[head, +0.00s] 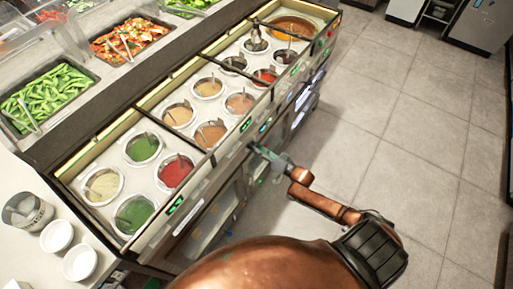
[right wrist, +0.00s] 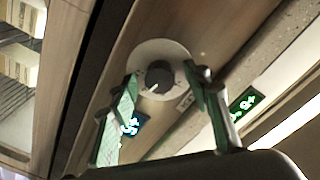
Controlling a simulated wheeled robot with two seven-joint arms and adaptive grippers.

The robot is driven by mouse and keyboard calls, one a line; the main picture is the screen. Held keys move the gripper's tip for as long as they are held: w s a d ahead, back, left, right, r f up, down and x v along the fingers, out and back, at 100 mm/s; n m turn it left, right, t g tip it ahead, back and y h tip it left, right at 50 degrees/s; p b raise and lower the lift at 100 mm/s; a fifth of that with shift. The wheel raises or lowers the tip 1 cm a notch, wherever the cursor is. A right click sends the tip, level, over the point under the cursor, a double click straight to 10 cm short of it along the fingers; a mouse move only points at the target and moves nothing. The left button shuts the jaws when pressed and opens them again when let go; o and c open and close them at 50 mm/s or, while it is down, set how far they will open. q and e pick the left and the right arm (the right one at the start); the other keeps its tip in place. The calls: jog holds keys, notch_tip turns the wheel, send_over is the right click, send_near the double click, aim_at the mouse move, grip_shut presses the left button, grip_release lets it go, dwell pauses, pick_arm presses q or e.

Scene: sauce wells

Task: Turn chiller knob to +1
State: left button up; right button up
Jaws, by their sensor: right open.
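The chiller knob (right wrist: 158,76) shows in the right wrist view as a dark round knob on a pale round plate, with a light pointer mark toward its lower side. My right gripper (right wrist: 161,84) is open, with one green-padded finger to each side of the knob. I cannot tell whether the fingers touch it. In the head view my right gripper (head: 266,154) is at the front face of the sauce counter, and the knob is hidden there. A green-lit display (right wrist: 243,104) and a bluish display (right wrist: 130,125) are near the knob; their digits are not clear. My left gripper is not in view.
The sauce counter (head: 160,222) holds several round wells of sauces with ladles. Food trays with green pods (head: 50,95) and orange vegetables (head: 128,38) stand behind it. White bowls (head: 57,236) are at the lower left. The tiled floor (head: 400,130) to the right is clear.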

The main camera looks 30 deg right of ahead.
jog(key=shift+c, duration=0.4)
jog(key=c, duration=1.1)
jog(key=shift+n, duration=0.3)
pick_arm(q)
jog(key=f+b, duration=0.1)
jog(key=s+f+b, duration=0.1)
jog(key=b, duration=0.1)
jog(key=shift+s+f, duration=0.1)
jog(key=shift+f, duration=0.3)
pick_arm(e)
jog(key=n+y, duration=0.1)
jog(key=n, duration=1.9)
jog(key=shift+d+f+y, duration=0.1)
jog(key=shift+f+y, duration=0.05)
jog(key=shift+y, duration=0.25)
jog(key=shift+n, duration=0.3)
jog(key=o, duration=1.2)
